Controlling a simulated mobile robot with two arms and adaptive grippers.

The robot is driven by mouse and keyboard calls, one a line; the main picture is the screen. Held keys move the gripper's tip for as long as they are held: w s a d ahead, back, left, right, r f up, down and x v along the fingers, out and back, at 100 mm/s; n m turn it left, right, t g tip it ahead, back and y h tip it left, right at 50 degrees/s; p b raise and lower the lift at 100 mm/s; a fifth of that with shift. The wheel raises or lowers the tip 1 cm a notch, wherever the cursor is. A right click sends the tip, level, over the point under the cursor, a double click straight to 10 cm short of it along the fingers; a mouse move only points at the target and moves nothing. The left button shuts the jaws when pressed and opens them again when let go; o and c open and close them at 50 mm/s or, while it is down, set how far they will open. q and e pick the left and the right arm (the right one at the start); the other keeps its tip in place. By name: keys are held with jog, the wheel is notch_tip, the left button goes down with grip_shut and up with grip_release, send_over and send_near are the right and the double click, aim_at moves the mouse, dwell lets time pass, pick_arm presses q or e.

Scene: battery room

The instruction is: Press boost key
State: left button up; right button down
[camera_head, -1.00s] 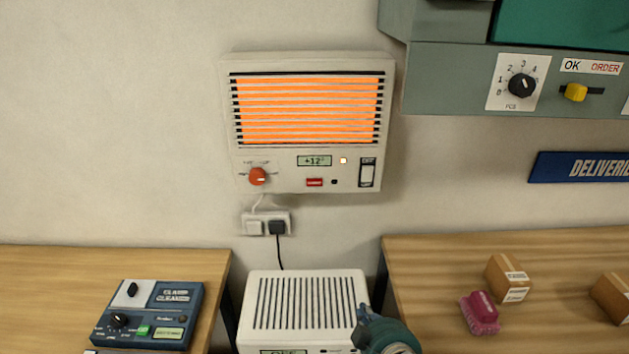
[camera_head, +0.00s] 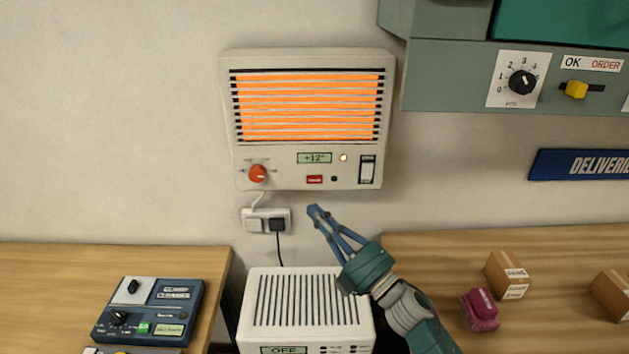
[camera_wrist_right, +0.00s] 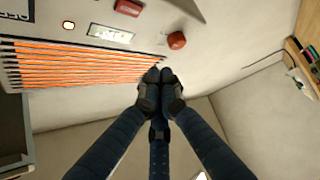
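A wall heater (camera_head: 228,120) with glowing orange slats hangs on the wall. On its lower panel is a small red key (camera_head: 315,180), whose lettering is too small to read surely. It also shows at the top of the right wrist view (camera_wrist_right: 128,7). My right gripper (camera_head: 315,210) is in front of the wall, just below the red key in the head view, apart from it in the picture. In the right wrist view its fingertips (camera_wrist_right: 160,75) are together with nothing between them. My left gripper is out of view.
The panel also has a red knob (camera_head: 258,173), a "+12°" display (camera_head: 314,158), a lit lamp (camera_head: 343,158) and a white rocker switch (camera_head: 367,172). A socket (camera_head: 254,224) is below. A white slatted unit (camera_head: 300,300) stands between two wooden tables.

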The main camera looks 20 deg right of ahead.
jog(key=b, duration=0.3)
send_near(307, 178)
jog(key=w+a+r, duration=0.2)
jog(key=w+a, duration=0.1)
jog(key=shift+w, duration=0.45)
jog(key=shift+w, duration=0.1)
dwell(1.1)
jog(key=shift+w+d+b, duration=0.1)
jog(key=shift+w+b, duration=0.2)
jog(key=shift+b, duration=0.05)
jog(key=shift+w+d, duration=0.1)
jog(key=shift+w, duration=0.2)
dwell(0.5)
dwell(0.3)
jog(key=shift+s+a, duration=0.25)
jog(key=shift+s, duration=0.55)
